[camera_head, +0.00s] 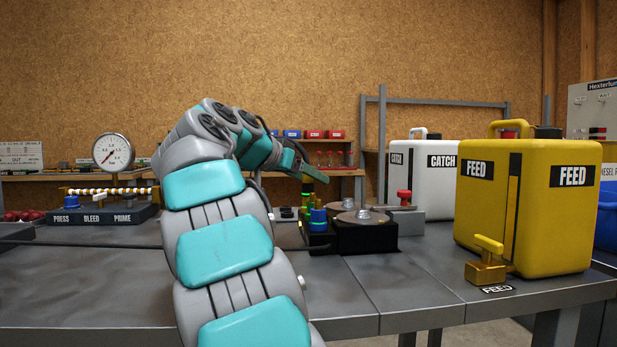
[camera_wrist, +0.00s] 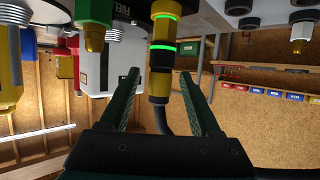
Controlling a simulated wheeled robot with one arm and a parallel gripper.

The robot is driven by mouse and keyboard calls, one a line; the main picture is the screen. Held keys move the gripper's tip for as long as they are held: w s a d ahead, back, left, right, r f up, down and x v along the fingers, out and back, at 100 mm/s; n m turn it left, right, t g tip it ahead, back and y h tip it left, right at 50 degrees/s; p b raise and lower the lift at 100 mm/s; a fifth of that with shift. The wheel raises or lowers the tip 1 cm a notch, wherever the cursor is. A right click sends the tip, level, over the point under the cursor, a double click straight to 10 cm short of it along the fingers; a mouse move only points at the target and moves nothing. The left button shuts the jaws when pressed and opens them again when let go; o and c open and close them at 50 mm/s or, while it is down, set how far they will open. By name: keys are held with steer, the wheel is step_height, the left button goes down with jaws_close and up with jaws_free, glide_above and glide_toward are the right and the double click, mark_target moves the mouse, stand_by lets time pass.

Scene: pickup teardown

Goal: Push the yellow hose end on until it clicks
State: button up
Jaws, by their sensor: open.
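The yellow hose end (camera_wrist: 159,88) is in the middle of the wrist view, with a black collar and a dark hose trailing from it. It lines up with a yellow fitting (camera_wrist: 165,30) and I see no clear gap between them. Green rings glow on the fitting and at the collar. My gripper (camera_wrist: 160,74) is open, with one finger on each side of the hose end and visible space beside it. In the head view, my gripper (camera_head: 302,168) is just above the small yellow-and-green banded part (camera_head: 308,190), partly hiding it.
A black unit (camera_head: 365,236) with round metal tops and a blue knob (camera_head: 318,216) stands close by. A white CATCH can (camera_head: 432,190) and a yellow FEED can (camera_head: 535,205) stand to the right. A gauge stand (camera_head: 105,214) is at left. The front bench top is mostly clear.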

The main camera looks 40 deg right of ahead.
steer(key=v, duration=0.7)
steer(key=shift+a, duration=0.4)
